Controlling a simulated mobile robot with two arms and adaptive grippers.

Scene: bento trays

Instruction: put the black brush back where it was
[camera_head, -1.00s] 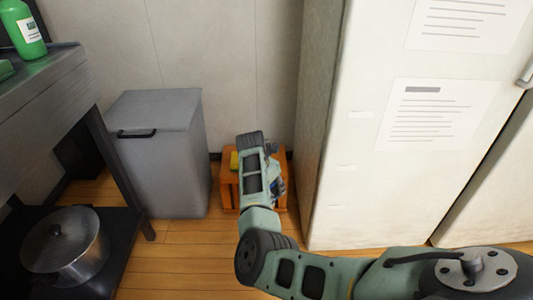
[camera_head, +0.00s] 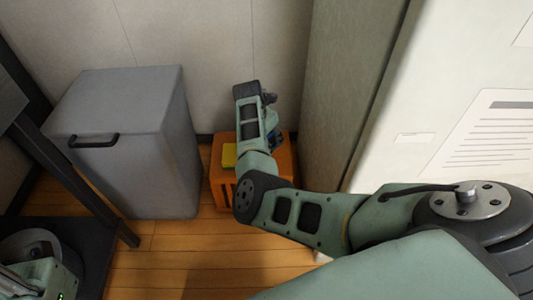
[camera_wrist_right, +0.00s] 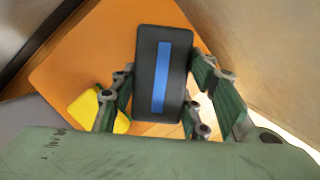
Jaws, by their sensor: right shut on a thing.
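The black brush (camera_wrist_right: 146,45) shows in the right wrist view as a dark block with a blue stripe along its middle. My right gripper (camera_wrist_right: 165,80) is shut on it, with one finger on each side. The brush is over the orange wooden box (camera_wrist_right: 75,60); I cannot tell whether they touch. In the head view the right gripper (camera_head: 270,118) is above the orange box (camera_head: 220,188), partly hidden by my own arm. My left gripper does not clearly show.
A yellow block (camera_head: 229,155) is at the box's left side and shows in the wrist view (camera_wrist_right: 88,108). A grey bin (camera_head: 130,120) stands left of the box, a tall cabinet (camera_head: 345,90) right. A pot (camera_head: 30,245) is at lower left. Wooden floor lies in front.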

